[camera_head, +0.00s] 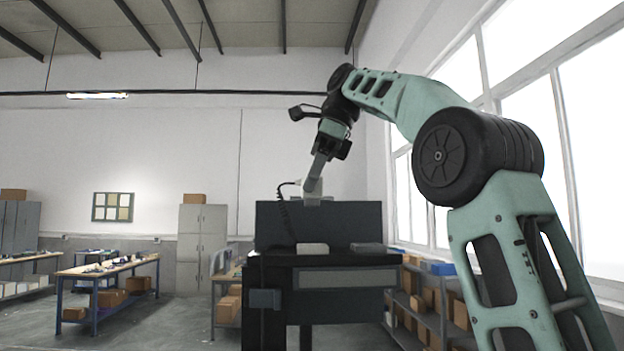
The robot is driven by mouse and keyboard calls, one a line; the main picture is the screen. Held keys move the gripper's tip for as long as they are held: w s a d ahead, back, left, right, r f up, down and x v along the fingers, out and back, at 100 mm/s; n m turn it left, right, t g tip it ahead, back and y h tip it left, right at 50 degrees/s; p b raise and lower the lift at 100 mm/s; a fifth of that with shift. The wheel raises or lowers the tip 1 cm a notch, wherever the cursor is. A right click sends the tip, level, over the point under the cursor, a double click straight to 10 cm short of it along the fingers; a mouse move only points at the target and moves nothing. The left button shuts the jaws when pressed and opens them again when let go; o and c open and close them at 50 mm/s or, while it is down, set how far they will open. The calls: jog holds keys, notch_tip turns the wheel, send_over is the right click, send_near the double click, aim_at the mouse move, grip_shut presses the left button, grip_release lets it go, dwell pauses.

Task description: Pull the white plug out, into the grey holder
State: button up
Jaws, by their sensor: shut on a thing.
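The white plug (313,187) is at the top edge of a dark upright panel (345,224), with a dark coiled cable (283,212) hanging from its left side. My gripper (314,181) points down and is shut on the plug. At this size I cannot tell whether the plug is seated in a socket or clear of it. A grey block (368,247), likely the grey holder, lies on the dark bench top at the right, below and apart from my gripper. A whiter block (312,248) lies to its left.
The dark bench (345,279) stands under the panel. Shelves with boxes (437,296) stand at the right by the windows. A wooden table (108,268) and grey cabinets (202,245) are farther back at the left.

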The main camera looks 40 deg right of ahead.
aim_at(311, 199)
jog(key=shift+f+b, duration=0.45)
jog(key=shift+f, duration=0.2)
jog(key=shift+f+b, duration=0.5)
jog(key=shift+f, duration=0.2)
jog(key=shift+f, duration=0.2)
jog(key=s+d+p, duration=0.1)
jog(key=s+d, duration=0.5)
jog(key=d, duration=0.2)
jog(key=shift+d, duration=0.35)
dwell(0.7)
jog(key=shift+r+p, duration=0.1)
jog(key=shift+p, duration=1)
dwell(1.3)
jog(key=shift+f+b, duration=0.85)
jog(key=shift+f, duration=0.55)
dwell(0.8)
